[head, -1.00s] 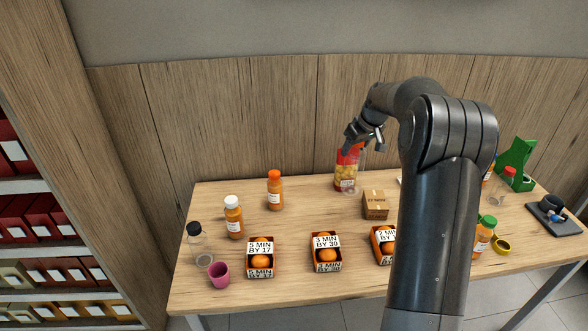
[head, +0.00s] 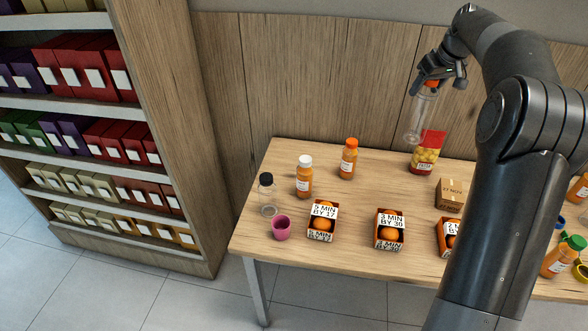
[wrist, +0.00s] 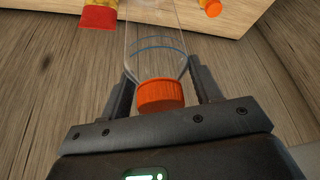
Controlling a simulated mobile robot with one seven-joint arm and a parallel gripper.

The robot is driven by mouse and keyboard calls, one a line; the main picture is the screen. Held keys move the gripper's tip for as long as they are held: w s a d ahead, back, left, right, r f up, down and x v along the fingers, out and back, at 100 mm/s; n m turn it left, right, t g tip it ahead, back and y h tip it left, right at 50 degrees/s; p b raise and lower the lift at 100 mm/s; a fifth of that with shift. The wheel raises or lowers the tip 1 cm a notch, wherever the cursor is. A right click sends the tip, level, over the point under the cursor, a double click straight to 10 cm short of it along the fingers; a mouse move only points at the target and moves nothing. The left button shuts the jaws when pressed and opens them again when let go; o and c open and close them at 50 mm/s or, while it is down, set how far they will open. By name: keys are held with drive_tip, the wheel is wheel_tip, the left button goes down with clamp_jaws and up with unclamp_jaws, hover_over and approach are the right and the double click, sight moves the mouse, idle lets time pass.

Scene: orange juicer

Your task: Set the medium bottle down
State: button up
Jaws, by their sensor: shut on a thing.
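The medium bottle (head: 421,112) is clear, looks empty and has an orange cap. My gripper (head: 432,86) is shut around its neck and holds it up in the air, slightly tilted, near the red-topped bag. In the wrist view, the orange cap (wrist: 160,95) sits between the two fingers (wrist: 158,92), with the clear body (wrist: 155,42) extending away. In the head view, the bottle's base shows above the table (head: 290,160), just left of the bag's top.
The bag (head: 426,158), a cardboard box (head: 450,194) and several labelled orange boxes (head: 322,220) stand on the table. Two juice bottles (head: 304,178) (head: 348,160), a black-capped clear bottle (head: 267,196) and a pink cup (head: 282,228) are at left. Bare tabletop lies between the juice bottles and bag.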

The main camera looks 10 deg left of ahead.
drive_tip(key=w+a+n+y, duration=0.1)
drive_tip(key=w+a+n, duration=0.15)
drive_tip(key=a, duration=2.45)
wheel_tip(320, 180, down, 11)
drive_tip(key=w+a+f, duration=0.1)
drive_tip(key=a+f, duration=1)
drive_tip(key=shift+n+g, duration=0.4)
drive_tip(key=shift+n, duration=0.05)
drive_tip(key=shift+f, duration=0.1)
drive_tip(key=shift+f, duration=0.15)
drive_tip(key=o, duration=1.2)
